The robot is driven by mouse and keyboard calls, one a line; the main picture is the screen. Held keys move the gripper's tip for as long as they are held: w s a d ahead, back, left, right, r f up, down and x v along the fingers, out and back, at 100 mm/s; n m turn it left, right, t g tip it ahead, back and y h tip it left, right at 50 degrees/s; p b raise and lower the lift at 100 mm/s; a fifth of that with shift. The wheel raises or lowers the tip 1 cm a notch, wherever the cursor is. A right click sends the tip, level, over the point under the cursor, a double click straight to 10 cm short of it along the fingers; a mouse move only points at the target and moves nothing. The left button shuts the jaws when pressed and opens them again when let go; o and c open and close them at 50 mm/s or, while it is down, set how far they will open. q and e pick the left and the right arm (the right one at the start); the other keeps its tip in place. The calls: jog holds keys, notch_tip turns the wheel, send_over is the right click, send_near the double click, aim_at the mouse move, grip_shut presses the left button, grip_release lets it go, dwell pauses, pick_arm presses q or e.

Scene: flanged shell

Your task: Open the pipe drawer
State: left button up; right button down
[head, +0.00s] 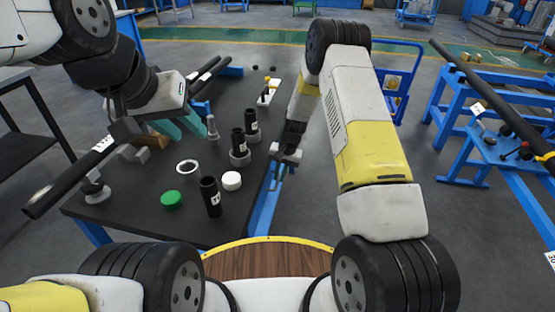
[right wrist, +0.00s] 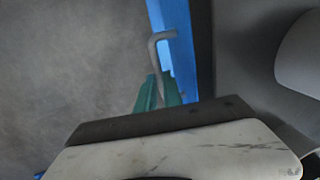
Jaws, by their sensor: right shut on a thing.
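A grey bent handle (right wrist: 158,38) stands out from a blue panel (right wrist: 180,40) in the right wrist view. My right gripper (right wrist: 158,93) has its teal fingers closed around the handle's lower part. In the head view my right gripper (head: 287,158) is at the right edge of the black table, beside its blue frame (head: 265,200). The drawer's inside does not show, and I cannot tell how far it is out. My left gripper (head: 183,127) is above the table's left part, its teal fingers apart and empty.
The black table (head: 135,215) carries a long black pipe (head: 65,182), short black tubes (head: 210,196), a green cap (head: 171,199), a white cap (head: 231,180) and a white ring (head: 187,167). A blue rack (head: 475,150) with a pipe stands at right. Floor between is clear.

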jog(key=s+d, duration=0.4)
jog(key=d, duration=1.1)
jog(key=s+d, duration=0.4)
jog(key=d, duration=1)
jog(key=shift+d, duration=0.4)
jog(key=c, duration=1.5)
grip_release()
notch_tip(320, 180, up, 8)
jog(key=d, duration=0.1)
jog(key=shift+s+d+f, duration=0.15)
jog(key=shift+s+d, duration=0.1)
